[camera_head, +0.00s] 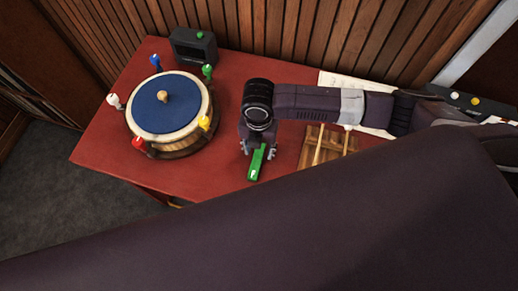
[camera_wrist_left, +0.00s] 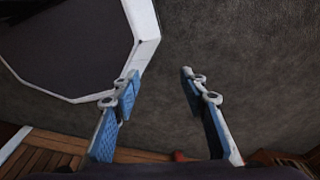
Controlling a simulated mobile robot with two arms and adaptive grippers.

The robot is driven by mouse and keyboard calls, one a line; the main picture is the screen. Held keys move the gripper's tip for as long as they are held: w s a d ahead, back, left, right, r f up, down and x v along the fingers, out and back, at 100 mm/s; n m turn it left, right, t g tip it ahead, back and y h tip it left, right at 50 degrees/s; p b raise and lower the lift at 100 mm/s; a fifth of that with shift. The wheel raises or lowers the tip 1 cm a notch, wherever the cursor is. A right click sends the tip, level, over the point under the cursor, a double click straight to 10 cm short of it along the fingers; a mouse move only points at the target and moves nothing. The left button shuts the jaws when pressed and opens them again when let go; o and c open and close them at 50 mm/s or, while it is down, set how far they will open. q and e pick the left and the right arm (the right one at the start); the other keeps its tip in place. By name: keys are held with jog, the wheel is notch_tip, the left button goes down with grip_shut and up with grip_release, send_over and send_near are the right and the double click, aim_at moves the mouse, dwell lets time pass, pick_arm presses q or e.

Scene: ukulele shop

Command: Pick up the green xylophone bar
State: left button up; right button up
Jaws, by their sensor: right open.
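The green xylophone bar (camera_head: 255,163) lies on the red table (camera_head: 215,170), its near end showing in the head view. Its far end is hidden under my right gripper (camera_head: 258,152). That gripper points down with its fingers open, one on each side of the bar. I cannot tell whether they touch it. My left gripper (camera_wrist_left: 160,86) shows in the left wrist view, open and empty, above a dark grey floor (camera_wrist_left: 215,35).
Left on the table is a round drum (camera_head: 170,106) with coloured pegs. A dark box (camera_head: 194,47) stands behind it. A wooden tray with sticks (camera_head: 327,151) lies right of the bar, with white sheets (camera_head: 345,84) behind. The slatted wall (camera_head: 285,35) borders the back.

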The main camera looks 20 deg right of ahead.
jog(key=shift+f, duration=0.2)
jog(key=shift+c, duration=1)
jog(key=c, duration=0.5)
grip_shut()
pick_arm(q)
jog(key=shift+s+a, duration=0.15)
jog(key=shift+s, duration=0.4)
